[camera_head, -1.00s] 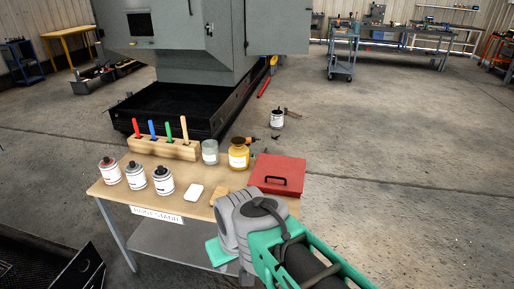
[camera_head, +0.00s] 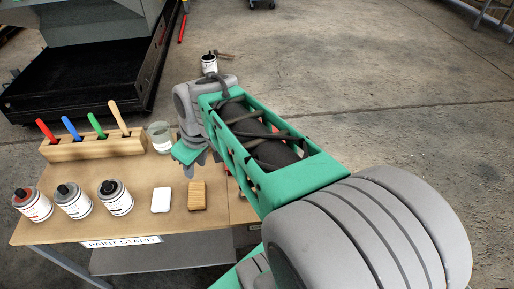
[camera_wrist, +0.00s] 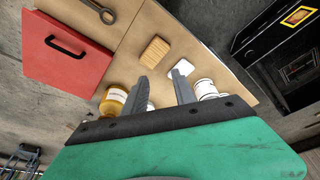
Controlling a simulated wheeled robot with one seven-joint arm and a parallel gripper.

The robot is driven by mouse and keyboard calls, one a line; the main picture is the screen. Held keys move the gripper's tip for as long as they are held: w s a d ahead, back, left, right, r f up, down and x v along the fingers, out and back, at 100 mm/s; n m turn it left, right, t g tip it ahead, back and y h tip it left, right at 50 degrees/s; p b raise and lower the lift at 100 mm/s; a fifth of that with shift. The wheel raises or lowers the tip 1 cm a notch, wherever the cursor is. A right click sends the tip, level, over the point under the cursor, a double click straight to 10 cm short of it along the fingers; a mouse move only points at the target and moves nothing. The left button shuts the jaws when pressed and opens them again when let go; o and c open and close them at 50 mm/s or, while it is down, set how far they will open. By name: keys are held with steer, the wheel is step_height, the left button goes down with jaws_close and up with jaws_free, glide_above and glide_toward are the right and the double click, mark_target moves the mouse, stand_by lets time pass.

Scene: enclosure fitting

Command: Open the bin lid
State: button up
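A flat red lid (camera_wrist: 66,58) with a black bar handle (camera_wrist: 67,46) shows at the left of the wrist view. It looks shut, and its sides are mostly out of sight. In the head view my arm hides nearly all of it. My gripper (camera_wrist: 163,72) has its two grey fingers apart with nothing held between them. It is to the right of the red lid in the wrist view and does not touch it. In the head view my gripper (camera_head: 194,165) is above the table, near the glass jar, and is partly hidden by my arm.
The wooden table (camera_head: 140,223) holds several paint cans (camera_head: 73,200), a marker block (camera_head: 95,149), a glass jar (camera_head: 160,137), a white block (camera_head: 161,200) and a wooden block (camera_head: 197,195). A yellow jar (camera_wrist: 113,99) stands near the lid. Floor at right is clear.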

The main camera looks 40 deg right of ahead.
steer(key=d+f+n+t+y+b, duration=0.15)
steer(key=d+f+n, duration=0.3)
steer(key=d, duration=0.95)
steer(key=d+f+n+b, duration=0.3)
steer(key=d+f+n, duration=0.15)
steer(key=d, duration=0.95)
steer(key=shift+m, duration=0.3)
steer(key=x, duration=0.8)
steer(key=shift+w+f, duration=0.25)
steer(key=shift+c, duration=0.5)
jaws_close()
